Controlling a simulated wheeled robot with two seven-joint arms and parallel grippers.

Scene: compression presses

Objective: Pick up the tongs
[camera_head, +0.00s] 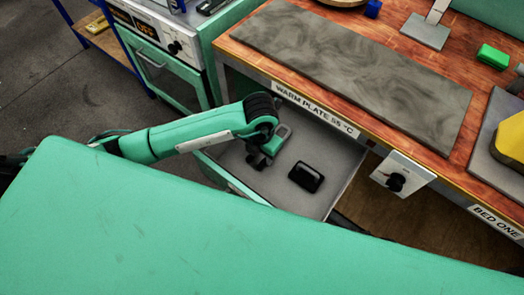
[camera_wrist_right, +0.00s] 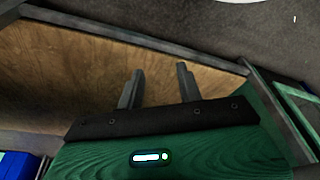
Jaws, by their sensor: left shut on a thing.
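The drawer (camera_head: 328,152) under the bench is open. My left gripper (camera_head: 260,160) reaches down into it from the left and is shut.
A black rectangular object (camera_head: 306,177) lies in the drawer, right of my left gripper. The bench above carries a grey warm plate (camera_head: 350,70). A dial box (camera_head: 402,176) is on the bench front. A green oven cabinet (camera_head: 170,72) stands to the left.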

